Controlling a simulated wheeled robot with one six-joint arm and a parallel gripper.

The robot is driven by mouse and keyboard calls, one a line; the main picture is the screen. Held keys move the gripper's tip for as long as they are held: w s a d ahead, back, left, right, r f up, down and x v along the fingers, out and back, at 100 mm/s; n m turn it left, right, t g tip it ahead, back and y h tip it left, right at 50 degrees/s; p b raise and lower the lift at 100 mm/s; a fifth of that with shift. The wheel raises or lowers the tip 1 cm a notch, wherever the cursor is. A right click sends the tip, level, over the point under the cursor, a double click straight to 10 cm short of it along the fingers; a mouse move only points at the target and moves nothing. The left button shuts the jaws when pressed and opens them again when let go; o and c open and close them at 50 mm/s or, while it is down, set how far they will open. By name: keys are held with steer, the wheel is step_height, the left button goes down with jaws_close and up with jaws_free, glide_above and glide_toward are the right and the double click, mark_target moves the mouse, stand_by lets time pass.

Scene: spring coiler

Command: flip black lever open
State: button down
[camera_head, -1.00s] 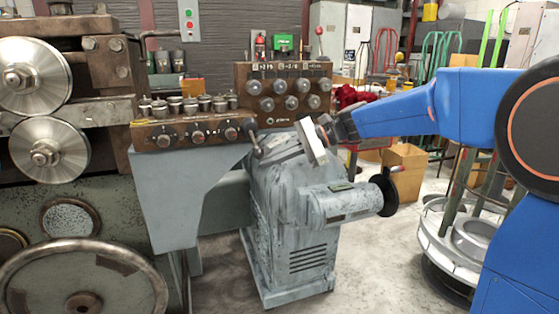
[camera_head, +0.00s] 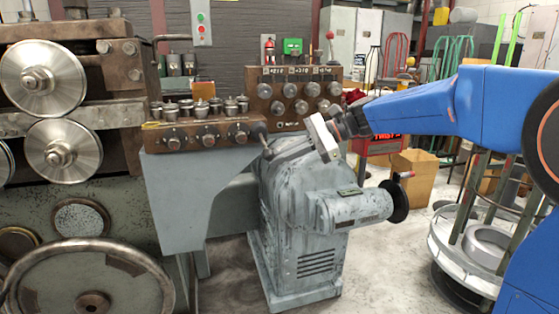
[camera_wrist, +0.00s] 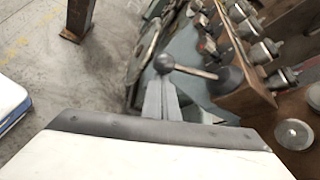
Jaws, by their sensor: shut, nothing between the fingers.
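The black lever (camera_head: 264,142) is on the right end of the brown control box. It hangs down with a ball at its lower end. In the wrist view the lever (camera_wrist: 205,74) runs from a dark cone-shaped hub to its ball knob. My gripper (camera_head: 274,157) reaches in from the right, its grey fingers close to the knob. In the wrist view the fingers of my gripper (camera_wrist: 161,84) are together and empty. Their tips lie just below the knob in the picture; I cannot tell whether they touch it.
The brown control box (camera_head: 180,146) carries several knobs. A grey machine housing (camera_head: 290,225) stands below my gripper. A second knob panel (camera_head: 300,72) is behind. A cardboard box (camera_head: 415,170) sits on the floor at right. Open floor lies in front of the housing.

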step_height(320, 180, up, 7)
steer(key=m+g, duration=0.1)
steer(key=m, duration=0.1)
steer(key=shift+s+r+g+h, duration=0.2)
steer(key=shift+s+g+h, duration=0.1)
steer(key=shift+g+h, duration=0.1)
steer(key=shift+r, duration=0.15)
stand_by(0.5)
